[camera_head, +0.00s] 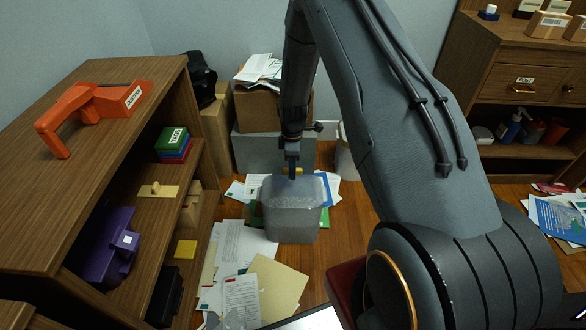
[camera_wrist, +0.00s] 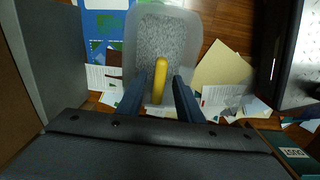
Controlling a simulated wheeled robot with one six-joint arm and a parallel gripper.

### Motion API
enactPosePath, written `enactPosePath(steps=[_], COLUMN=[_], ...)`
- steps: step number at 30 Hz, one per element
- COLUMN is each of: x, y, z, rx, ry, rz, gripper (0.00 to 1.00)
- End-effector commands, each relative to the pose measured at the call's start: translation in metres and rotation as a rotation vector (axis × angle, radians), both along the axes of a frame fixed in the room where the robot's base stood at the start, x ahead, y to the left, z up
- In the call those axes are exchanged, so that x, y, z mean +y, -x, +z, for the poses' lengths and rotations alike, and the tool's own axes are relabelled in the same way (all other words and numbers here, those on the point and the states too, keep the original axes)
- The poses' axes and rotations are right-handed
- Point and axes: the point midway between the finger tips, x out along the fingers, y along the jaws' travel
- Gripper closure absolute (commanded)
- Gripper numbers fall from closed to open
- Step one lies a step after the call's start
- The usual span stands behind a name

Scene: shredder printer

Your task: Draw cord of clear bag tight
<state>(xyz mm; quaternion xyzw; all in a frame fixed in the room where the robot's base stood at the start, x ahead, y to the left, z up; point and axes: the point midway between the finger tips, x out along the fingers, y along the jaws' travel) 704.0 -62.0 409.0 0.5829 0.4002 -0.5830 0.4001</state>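The clear bag (camera_head: 292,225) stands on the floor among papers, a translucent, box-shaped bag full of grey shreds. Its open-looking top and the shreds also show in the wrist view (camera_wrist: 198,40). A yellow bar-like piece (camera_wrist: 161,72) lies over the shreds between my fingers; I cannot tell whether it belongs to the cord. It also shows as a small yellow spot at the bag's top in the head view (camera_head: 296,171). My gripper (camera_wrist: 160,78) points down above the bag, fingers apart, with a gap on each side of the yellow piece. No separate cord is distinguishable.
A wooden shelf (camera_head: 120,79) with an orange tool (camera_head: 92,106) stands left. A grey box (camera_head: 256,150) and carton (camera_head: 262,106) stand behind the bag, with a white bin (camera_head: 346,160) to the right. Loose papers (camera_head: 246,243) cover the floor in front.

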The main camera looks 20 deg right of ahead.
Motion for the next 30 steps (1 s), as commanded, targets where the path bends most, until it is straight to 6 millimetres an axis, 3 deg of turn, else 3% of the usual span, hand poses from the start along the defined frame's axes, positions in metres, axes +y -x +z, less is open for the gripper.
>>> enactPosePath(steps=[5, 12, 17, 30], x=[0.000, 0.000, 0.000, 0.000], y=[0.000, 0.000, 0.000, 0.000], z=[0.014, 0.054, 0.072, 0.078], rx=[-0.001, -0.002, -0.001, 0.000], ry=[0.000, 0.000, 0.000, 0.000], rz=[0.000, 0.000, 0.001, 0.001], gripper=[0.67, 0.67, 0.67, 0.67])
